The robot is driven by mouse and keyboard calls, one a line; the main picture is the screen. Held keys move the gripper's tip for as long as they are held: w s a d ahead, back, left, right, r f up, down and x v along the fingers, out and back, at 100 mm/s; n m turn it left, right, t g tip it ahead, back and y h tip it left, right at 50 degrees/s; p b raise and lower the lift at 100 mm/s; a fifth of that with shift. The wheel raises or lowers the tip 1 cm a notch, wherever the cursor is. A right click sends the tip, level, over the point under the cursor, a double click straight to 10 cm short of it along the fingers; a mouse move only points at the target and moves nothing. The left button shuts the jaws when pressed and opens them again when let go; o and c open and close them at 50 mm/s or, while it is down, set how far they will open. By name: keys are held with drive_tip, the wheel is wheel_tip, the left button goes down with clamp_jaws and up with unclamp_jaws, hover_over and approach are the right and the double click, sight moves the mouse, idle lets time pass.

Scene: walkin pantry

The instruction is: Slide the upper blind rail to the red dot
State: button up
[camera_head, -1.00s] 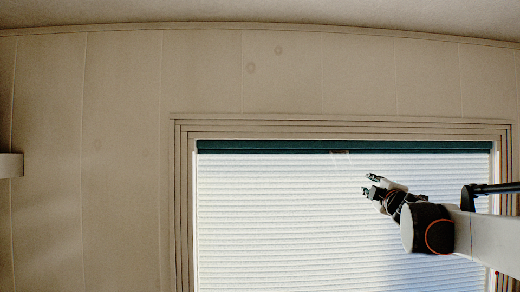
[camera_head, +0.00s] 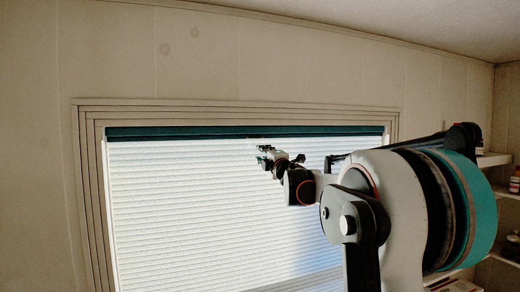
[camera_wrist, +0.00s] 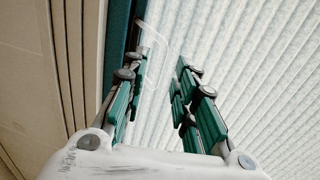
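The upper blind rail (camera_head: 180,132) is a dark teal bar along the top of the window; its end of the pale pleated blind (camera_head: 180,210) hangs below. In the wrist view the rail (camera_wrist: 118,50) runs along the left of the fingers. A clear, thin handle (camera_wrist: 153,58) sticks out from it, between or just beyond the fingertips; the depth is hard to tell. My gripper (camera_head: 264,156) is just below the rail in the head view. In the wrist view my gripper (camera_wrist: 160,72) has its green-padded fingers apart, with no visible grip on the handle. I see no red dot.
A stepped beige frame (camera_head: 88,190) surrounds the window. Shelves (camera_head: 495,160) with jars stand at the right, partly behind my arm. The blind's surface is close beside the fingers in the wrist view. The wall left of the window is bare.

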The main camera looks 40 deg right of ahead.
drive_tip(key=shift+p+x, duration=0.5)
drive_tip(key=shift+x, duration=1.4)
clamp_jaws()
